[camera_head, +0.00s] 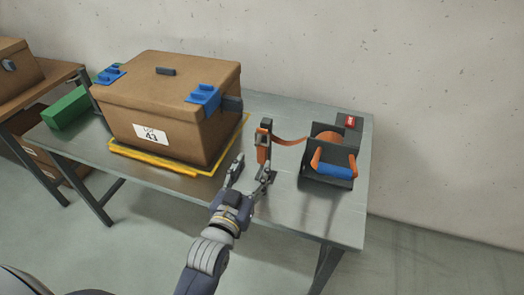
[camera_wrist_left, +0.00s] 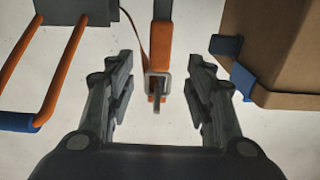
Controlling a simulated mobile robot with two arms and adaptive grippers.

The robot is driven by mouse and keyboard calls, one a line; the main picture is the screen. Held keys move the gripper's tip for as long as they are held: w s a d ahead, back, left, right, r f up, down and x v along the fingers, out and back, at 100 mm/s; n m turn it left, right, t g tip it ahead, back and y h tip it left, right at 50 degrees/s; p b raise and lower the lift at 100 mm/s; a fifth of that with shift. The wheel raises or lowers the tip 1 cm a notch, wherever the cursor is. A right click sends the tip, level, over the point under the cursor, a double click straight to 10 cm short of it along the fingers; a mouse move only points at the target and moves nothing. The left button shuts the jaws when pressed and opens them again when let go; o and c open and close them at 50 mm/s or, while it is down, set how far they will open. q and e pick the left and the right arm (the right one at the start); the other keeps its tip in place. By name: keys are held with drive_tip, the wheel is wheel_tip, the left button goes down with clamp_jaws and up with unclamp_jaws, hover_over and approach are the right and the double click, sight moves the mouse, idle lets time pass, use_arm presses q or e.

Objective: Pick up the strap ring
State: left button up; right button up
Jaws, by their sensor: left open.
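An orange strap (camera_head: 290,141) runs from the dispenser to a dark upright post (camera_head: 267,125) on the grey table. The strap's end hangs at the post with a small metal strap ring (camera_head: 261,166). In the left wrist view the ring (camera_wrist_left: 158,84) is a pale rectangular frame at the end of the orange strap, between my fingers and a little ahead. My left gripper (camera_head: 250,168) is open, its fingers on either side of the ring, apart from it. It also shows open and empty in the left wrist view (camera_wrist_left: 160,92). My right gripper is not in view.
A dark dispenser (camera_head: 328,183) with an orange-and-blue handle stands right of the post. A large brown box (camera_head: 180,128) with blue latches sits on a yellow frame (camera_head: 150,162) to the left. A green block (camera_head: 67,107) lies farther left. The table's front right is clear.

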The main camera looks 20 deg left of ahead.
sight(261, 154)
use_arm(q)
drive_tip(key=shift+w+d+f+p, duration=0.15)
drive_tip(key=shift+w+p, duration=0.1)
drive_tip(key=shift+w, duration=1.65)
drive_tip(key=shift+w+f+p, duration=0.1)
drive_tip(key=shift+w+p, duration=0.1)
drive_tip(key=shift+w, duration=1.7)
drive_tip(key=shift+c, duration=0.3)
clamp_jaws()
